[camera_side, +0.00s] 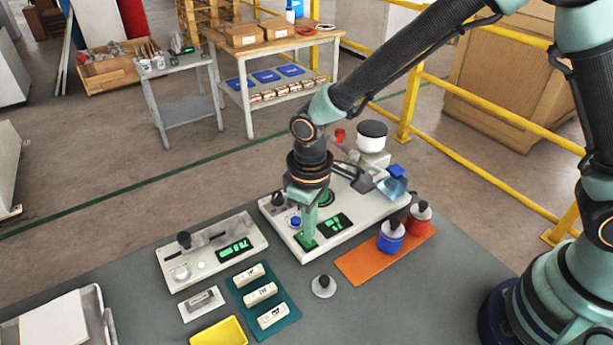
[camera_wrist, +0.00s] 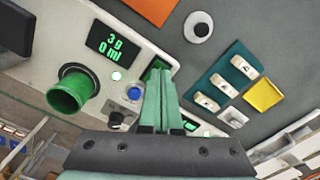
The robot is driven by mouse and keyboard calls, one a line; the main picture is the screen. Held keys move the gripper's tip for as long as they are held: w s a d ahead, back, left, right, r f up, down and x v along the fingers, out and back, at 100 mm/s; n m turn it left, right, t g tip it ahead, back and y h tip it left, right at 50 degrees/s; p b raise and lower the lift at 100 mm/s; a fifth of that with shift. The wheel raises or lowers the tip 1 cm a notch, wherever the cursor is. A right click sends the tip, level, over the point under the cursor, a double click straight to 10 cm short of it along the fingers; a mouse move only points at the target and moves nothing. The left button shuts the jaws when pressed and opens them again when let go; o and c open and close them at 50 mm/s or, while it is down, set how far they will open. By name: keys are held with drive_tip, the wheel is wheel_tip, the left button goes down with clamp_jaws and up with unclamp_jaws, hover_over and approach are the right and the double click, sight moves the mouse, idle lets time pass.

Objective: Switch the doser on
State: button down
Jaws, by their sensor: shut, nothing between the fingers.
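The doser (camera_side: 345,230) is a white panel-like unit on the bench, right of centre in the side view. Its dark display (camera_wrist: 108,42) is lit green and reads "3 g" and "0 ml". A blue button (camera_wrist: 134,93) and a black knob (camera_wrist: 116,120) are on the panel. My gripper (camera_side: 308,236) points down, shut and empty, at a green switch-like part (camera_side: 303,243) on the front edge. In the wrist view the fingers (camera_wrist: 158,76) partly hide this green part (camera_wrist: 152,66); I cannot tell whether they touch it.
A second white unit (camera_side: 205,258) with a display stands left. A green mat (camera_side: 250,298) with several white pieces, a yellow tray (camera_side: 219,333) and a black-knobbed disc (camera_side: 324,287) lie in front. An orange mat (camera_side: 365,265) with red and blue weights is right.

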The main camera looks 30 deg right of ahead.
drive_tip(key=shift+f, duration=0.8)
idle(0.4)
drive_tip(key=shift+r, duration=3.55)
drive_tip(key=s+d+r+m+t, duration=0.2)
drive_tip(key=s+d+r+m, duration=0.1)
drive_tip(key=d+r, duration=0.4)
drive_tip(key=s+d+r+m+t, duration=0.3)
drive_tip(key=d+r, duration=0.4)
drive_tip(key=d, duration=0.6)
drive_tip(key=shift+s+d+t, duration=0.3)
drive_tip(key=shift+d, duration=0.1)
